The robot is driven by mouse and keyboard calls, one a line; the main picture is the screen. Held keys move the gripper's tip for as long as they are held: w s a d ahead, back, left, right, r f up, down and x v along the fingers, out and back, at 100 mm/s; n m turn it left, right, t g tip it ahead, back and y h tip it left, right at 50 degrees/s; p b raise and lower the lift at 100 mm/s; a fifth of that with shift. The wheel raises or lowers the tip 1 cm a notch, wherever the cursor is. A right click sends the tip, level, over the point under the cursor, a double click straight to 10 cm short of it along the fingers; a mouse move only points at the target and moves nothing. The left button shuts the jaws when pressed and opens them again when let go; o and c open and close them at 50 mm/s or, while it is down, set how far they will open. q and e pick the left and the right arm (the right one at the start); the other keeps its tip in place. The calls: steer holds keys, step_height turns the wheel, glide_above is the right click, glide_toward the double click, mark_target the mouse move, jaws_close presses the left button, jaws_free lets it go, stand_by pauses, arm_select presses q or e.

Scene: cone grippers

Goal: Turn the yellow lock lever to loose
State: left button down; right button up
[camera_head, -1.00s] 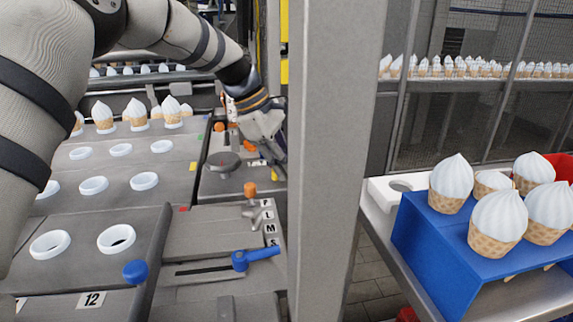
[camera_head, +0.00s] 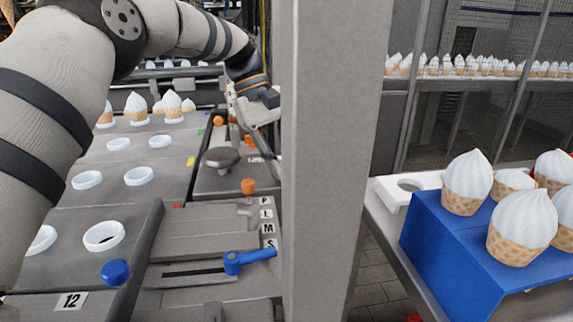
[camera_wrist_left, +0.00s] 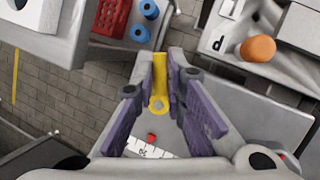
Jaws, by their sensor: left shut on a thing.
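The yellow lock lever (camera_wrist_left: 159,82) shows in the left wrist view as a narrow yellow bar with a round eye at its lower end. It lies between the purple pads of my left gripper (camera_wrist_left: 162,88), which is shut on it. In the head view my left gripper (camera_head: 270,146) reaches down beside the grey post, which hides part of it. I cannot make out the lever in that view. Below the lever in the wrist view are a red dot (camera_wrist_left: 152,138) and a white marked scale (camera_wrist_left: 150,151). My right gripper is not in view.
The thick grey post (camera_head: 325,170) stands right beside the left gripper. A blue-handled lever (camera_head: 250,259) and an orange knob (camera_head: 248,186) are on the nearer panel. At the right a blue stand (camera_head: 445,245) holds several cones. White ring holders (camera_head: 104,236) fill the left.

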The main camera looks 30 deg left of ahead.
arm_select(q)
steer(key=shift+s+a+m+g+b, duration=0.2)
steer(key=shift+m+g+b, duration=0.3)
steer(key=shift+m, duration=0.7)
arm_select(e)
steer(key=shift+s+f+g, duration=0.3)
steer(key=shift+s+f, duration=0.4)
arm_select(q)
steer(key=c, duration=1.9)
jaws_free()
steer(key=shift+a, duration=0.1)
